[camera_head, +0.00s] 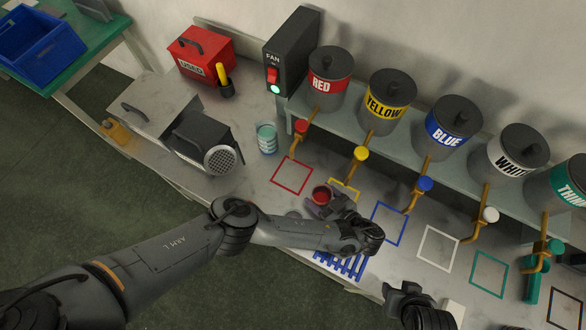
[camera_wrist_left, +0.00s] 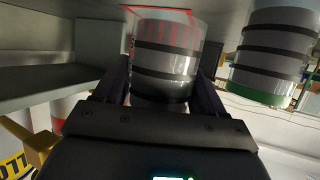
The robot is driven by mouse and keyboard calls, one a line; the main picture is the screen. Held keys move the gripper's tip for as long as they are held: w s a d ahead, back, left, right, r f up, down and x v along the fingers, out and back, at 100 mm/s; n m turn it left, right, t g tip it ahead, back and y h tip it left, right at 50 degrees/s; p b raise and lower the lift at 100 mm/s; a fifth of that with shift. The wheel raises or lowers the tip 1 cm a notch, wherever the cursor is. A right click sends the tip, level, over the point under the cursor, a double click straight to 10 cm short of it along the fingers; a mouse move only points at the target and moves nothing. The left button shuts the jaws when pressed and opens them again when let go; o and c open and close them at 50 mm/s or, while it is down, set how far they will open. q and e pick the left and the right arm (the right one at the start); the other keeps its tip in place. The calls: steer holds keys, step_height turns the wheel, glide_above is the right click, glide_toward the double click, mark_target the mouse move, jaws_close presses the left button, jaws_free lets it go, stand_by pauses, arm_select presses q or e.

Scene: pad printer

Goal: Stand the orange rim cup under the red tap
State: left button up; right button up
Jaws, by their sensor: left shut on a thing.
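My left gripper (camera_head: 328,204) is shut on a cup with a red-orange rim (camera_head: 321,192). The cup is between the red square outline (camera_head: 291,160) and the yellow one, nearer the yellow. In the left wrist view, the cup (camera_wrist_left: 165,60) shows dark bands between my fingers (camera_wrist_left: 160,90), and its rim end is hidden. The red tap (camera_head: 301,127) hangs below the red tank (camera_head: 328,88), above and behind the red square. My right gripper (camera_head: 408,292) is at the lower right, apart from the cup; its jaw opening is unclear.
A teal banded cup (camera_head: 266,139) stands left of the red tap and shows in the left wrist view (camera_wrist_left: 270,55). The yellow tap (camera_head: 361,153) and blue tap (camera_head: 425,184) hang to the right. A blue rack (camera_head: 340,266) lies in front. The red square is empty.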

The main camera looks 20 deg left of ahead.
arm_select(q)
steer(key=w+a+b, duration=0.1)
steer(key=w+a, duration=0.1)
steer(key=a, duration=0.1)
steer(key=w+a+b, duration=0.2)
steer(key=a, duration=0.2)
steer(key=w+a+b, duration=0.2)
steer(key=a, duration=0.1)
steer(key=shift+a+f, duration=0.25)
steer(key=shift+a, duration=0.05)
steer(key=shift+w+a+r+b, duration=0.2)
steer(key=shift+w+a+b, duration=0.05)
steer(key=shift+a+b, duration=0.3)
steer(key=shift+w+a+f+b, duration=0.1)
steer(key=shift+w+a+b, duration=0.2)
steer(key=shift+a+b, duration=0.25)
step_height(320, 180, down, 2)
steer(key=shift+d+f+b, duration=0.1)
steer(key=shift+d+b, duration=0.05)
steer(key=shift+b, duration=0.9)
arm_select(e)
step_height(320, 180, down, 10)
steer(key=shift+w+a+r, duration=0.1)
steer(key=shift+w+r, duration=0.05)
steer(key=shift+r, duration=0.05)
arm_select(q)
steer(key=shift+s+f, duration=0.15)
steer(key=shift+f, duration=0.4)
arm_select(e)
steer(key=shift+r, duration=0.15)
